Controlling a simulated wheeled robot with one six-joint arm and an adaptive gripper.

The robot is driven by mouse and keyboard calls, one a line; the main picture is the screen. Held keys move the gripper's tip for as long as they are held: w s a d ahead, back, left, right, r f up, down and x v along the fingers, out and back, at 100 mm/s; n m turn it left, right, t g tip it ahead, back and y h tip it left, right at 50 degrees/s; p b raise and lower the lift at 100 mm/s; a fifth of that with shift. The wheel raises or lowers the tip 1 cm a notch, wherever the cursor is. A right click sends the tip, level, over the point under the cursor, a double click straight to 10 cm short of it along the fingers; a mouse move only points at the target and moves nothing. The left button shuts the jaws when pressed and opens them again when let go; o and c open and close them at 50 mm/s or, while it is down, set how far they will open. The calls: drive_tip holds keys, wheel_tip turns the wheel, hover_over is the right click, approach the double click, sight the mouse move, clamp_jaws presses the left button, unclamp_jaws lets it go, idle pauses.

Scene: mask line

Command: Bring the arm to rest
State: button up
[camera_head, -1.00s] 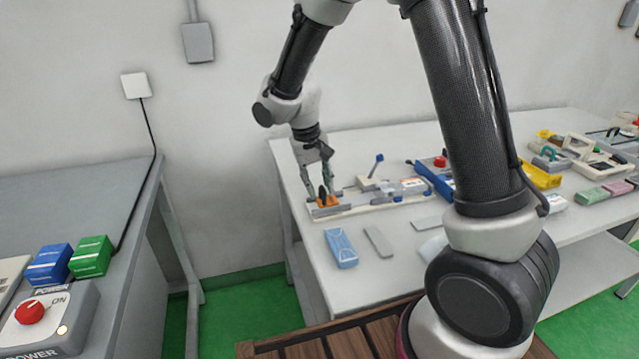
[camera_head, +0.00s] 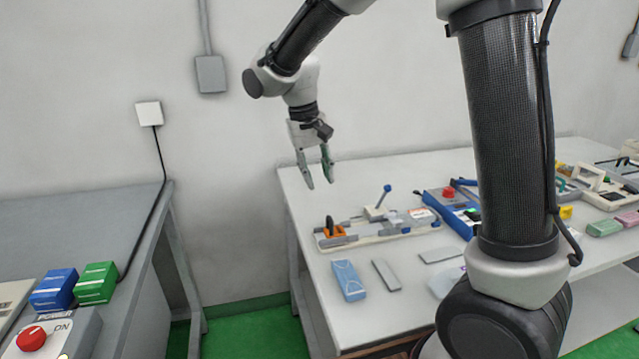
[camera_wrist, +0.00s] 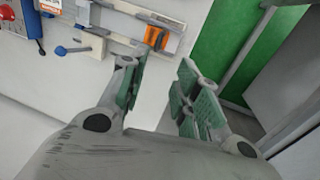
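My gripper (camera_head: 318,182) is raised in the air above the left end of the white table (camera_head: 300,180) in the head view. Its two fingers are apart with nothing between them. In the wrist view the green finger pads of my gripper (camera_wrist: 155,98) stand apart with a gap. Below it in the head view is a grey fixture (camera_head: 392,228) on a light base, with an orange part (camera_head: 333,230) at its left end and a blue-knobbed lever (camera_head: 387,190). The orange part also shows in the wrist view (camera_wrist: 157,38), clear of the fingers.
A blue box (camera_head: 348,280) and a grey block (camera_head: 386,274) lie at the table's front. A blue control box (camera_head: 455,212) with a red button stands right of the fixture. A grey bench (camera_head: 60,230) stands at left, with a gap between it and the table. The wall is behind.

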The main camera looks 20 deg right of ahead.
idle(0.3)
drive_tip(key=s+d+r+t+y, duration=0.1)
drive_tip(key=s+d+r+t, duration=0.1)
drive_tip(key=s+d, duration=0.7)
drive_tip(key=s+d+r+t+y, duration=0.1)
drive_tip(key=s+d+r+t, duration=0.1)
drive_tip(key=s+d+r, duration=0.3)
drive_tip(key=s+d, duration=0.4)
drive_tip(key=s, duration=0.6)
drive_tip(key=shift+r, duration=0.25)
idle(0.5)
